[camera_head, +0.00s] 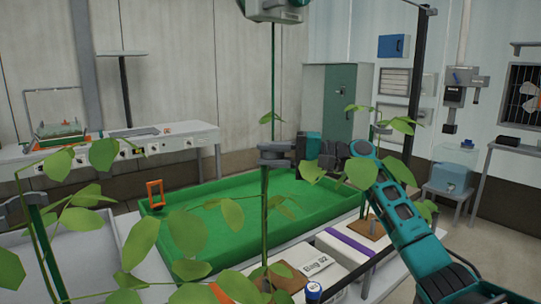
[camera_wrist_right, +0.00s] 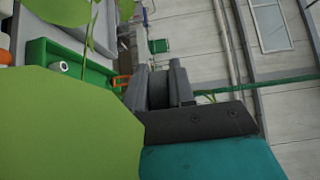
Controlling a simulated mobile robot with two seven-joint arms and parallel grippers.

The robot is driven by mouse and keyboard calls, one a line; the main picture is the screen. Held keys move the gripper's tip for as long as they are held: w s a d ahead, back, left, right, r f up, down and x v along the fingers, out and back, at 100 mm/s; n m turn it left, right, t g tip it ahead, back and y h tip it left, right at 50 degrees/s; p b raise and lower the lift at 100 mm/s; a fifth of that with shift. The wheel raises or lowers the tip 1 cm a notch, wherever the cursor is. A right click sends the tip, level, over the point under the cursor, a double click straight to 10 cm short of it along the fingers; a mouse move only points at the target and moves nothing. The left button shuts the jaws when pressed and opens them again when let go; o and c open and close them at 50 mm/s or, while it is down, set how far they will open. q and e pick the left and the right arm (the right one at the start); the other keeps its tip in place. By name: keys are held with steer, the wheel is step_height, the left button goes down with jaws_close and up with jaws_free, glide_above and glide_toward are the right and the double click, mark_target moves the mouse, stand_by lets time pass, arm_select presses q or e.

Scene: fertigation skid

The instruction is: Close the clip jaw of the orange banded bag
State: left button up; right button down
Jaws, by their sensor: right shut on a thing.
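My right gripper (camera_head: 310,148) reaches in from the right on its teal arm. Its dark fingers are shut on the grey clip (camera_head: 277,152), which sits at the upright green plant stem (camera_head: 265,205). In the right wrist view my gripper fingers (camera_wrist_right: 165,88) are close together, and a green stem or line (camera_wrist_right: 260,87) runs off to the right from them. Whether the clip's jaw is open or closed cannot be told. The white bag marked Bag 02 (camera_head: 318,264) lies below the stem; an orange piece (camera_head: 222,293) shows at the lower edge, partly hidden by leaves.
A green tray (camera_head: 215,186) lies behind the stem, with an orange frame (camera_head: 154,193) at its left edge. A bag with a purple band (camera_head: 346,244) lies right of Bag 02. Leaves cover much of the foreground and the right wrist view.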

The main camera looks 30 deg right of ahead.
steer(key=c, duration=1)
jaws_free()
steer(key=shift+c, duration=0.2)
arm_select(q)
steer(key=shift+w+d+f+h+b, duration=0.2)
steer(key=shift+w+d+h+b, duration=0.15)
steer(key=shift+b, duration=0.55)
arm_select(e)
steer(key=v, duration=1.3)
arm_select(q)
steer(key=shift+f, duration=0.15)
arm_select(e)
steer(key=shift+w, duration=0.1)
arm_select(q)
steer(key=shift+s, duration=0.1)
